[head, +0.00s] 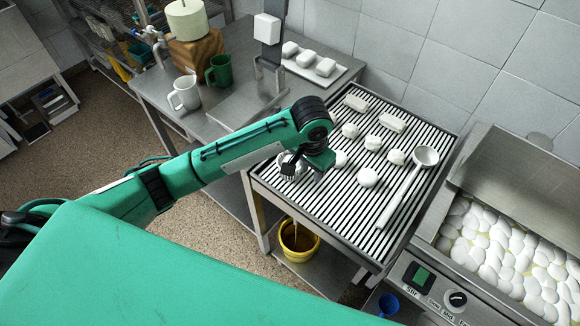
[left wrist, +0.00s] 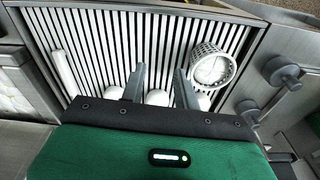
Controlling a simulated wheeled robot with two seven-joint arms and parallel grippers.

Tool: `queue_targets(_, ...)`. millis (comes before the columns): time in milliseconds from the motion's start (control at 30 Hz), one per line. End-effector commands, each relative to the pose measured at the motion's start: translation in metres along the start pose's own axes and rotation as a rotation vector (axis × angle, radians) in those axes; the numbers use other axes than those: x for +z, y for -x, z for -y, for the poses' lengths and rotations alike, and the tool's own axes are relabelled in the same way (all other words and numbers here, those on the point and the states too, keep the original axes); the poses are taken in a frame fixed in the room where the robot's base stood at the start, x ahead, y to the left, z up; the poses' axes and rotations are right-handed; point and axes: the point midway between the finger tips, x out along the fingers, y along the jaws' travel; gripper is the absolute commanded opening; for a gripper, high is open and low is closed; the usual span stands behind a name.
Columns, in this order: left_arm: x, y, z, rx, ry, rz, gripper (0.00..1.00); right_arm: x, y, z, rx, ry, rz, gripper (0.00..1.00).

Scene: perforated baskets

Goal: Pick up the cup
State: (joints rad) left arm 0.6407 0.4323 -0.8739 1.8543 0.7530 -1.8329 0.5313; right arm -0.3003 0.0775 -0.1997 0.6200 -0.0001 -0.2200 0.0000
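A white mug (head: 186,93) and a green mug (head: 219,71) stand on the steel table at the back left. A small perforated metal basket, cup-like in shape, (head: 289,166) stands on the slatted rack; it also shows in the left wrist view (left wrist: 212,68), open side up with something pale inside. My left gripper (head: 306,170) is above the rack beside this basket and partly covers it in the head view. In the left wrist view its two fingers (left wrist: 159,72) are apart, with nothing between them, and the basket lies to the right of them. My right gripper is not in view.
Several white lumps (head: 367,177) and a long-handled ladle (head: 422,160) lie on the slatted rack (head: 345,235). A fryer (head: 485,230) full of white pieces stands at right. A yellow bucket (head: 299,240) is below. A white tray (head: 318,68) holds white blocks.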

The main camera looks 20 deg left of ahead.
Motion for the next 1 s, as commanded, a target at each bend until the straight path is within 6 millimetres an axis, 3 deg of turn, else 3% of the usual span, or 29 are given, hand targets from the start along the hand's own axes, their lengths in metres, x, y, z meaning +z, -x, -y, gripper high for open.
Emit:
queue_targets(33,-0.009,0.008,0.013,-0.030,0.014,0.014,0.31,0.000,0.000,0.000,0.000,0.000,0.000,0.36)
queue_targets(200,-0.022,0.024,0.039,-0.089,0.060,0.061,0.31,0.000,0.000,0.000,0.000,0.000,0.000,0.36)
queue_targets(400,-0.026,0.028,0.052,-0.113,0.085,0.084,0.31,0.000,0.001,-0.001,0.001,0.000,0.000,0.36)
queue_targets(800,-0.020,-0.038,0.059,-0.114,0.086,0.086,0.31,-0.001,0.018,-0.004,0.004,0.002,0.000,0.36)
queue_targets(1000,-0.019,-0.053,0.060,-0.112,0.085,0.085,0.31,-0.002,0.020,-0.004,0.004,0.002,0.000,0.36)
